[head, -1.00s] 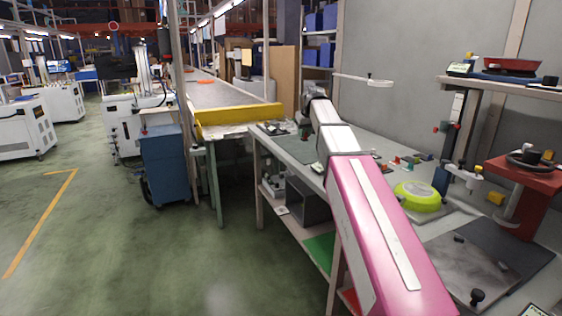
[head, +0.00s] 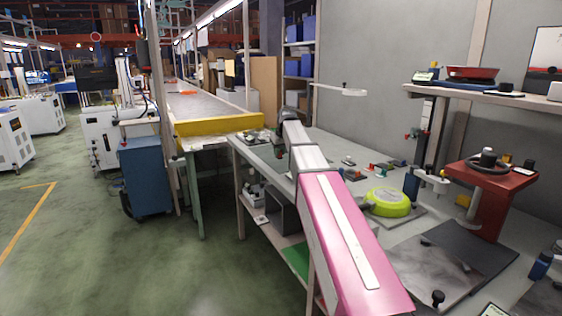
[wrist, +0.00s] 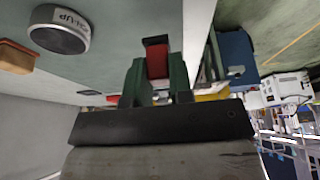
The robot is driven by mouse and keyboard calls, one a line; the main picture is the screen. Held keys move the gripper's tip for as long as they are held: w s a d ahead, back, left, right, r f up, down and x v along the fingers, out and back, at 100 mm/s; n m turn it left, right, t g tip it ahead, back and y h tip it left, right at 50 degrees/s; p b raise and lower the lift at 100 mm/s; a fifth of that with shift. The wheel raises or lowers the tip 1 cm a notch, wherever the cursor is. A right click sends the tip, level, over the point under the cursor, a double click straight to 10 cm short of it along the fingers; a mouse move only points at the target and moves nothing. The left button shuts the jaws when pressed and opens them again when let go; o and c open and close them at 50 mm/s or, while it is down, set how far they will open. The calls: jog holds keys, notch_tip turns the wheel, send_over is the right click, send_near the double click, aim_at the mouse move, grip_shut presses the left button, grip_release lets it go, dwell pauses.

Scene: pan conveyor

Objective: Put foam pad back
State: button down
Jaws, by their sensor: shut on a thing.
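My gripper (wrist: 156,66) shows in the wrist view with two dark green fingers shut on a small red block (wrist: 156,58). The block stands out between the fingertips, clear of the surface behind it. I cannot tell whether this red block is the foam pad; no other thing is plainly a foam pad. In the head view my pink and white arm reaches over the long workbench (head: 325,147) towards its far left end. There the gripper is small and mostly hidden by the arm.
A round labelled puck (wrist: 60,28) and an orange-brown block (wrist: 14,57) show in the wrist view. The bench bears a yellow-green round thing (head: 388,203), a dark plate (head: 470,247) and a red stand (head: 492,195). A yellow-ended conveyor (head: 218,124) and blue cabinet (head: 147,175) stand left.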

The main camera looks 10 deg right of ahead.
aim_at(282, 167)
jog(key=shift+w+d+f, duration=0.25)
jog(key=shift+d+f, duration=0.05)
jog(key=shift+d, duration=0.15)
jog(key=shift+f, duration=1.95)
jog(key=shift+f, duration=0.1)
jog(key=c, duration=1)
grip_release()
jog(key=v, duration=1.2)
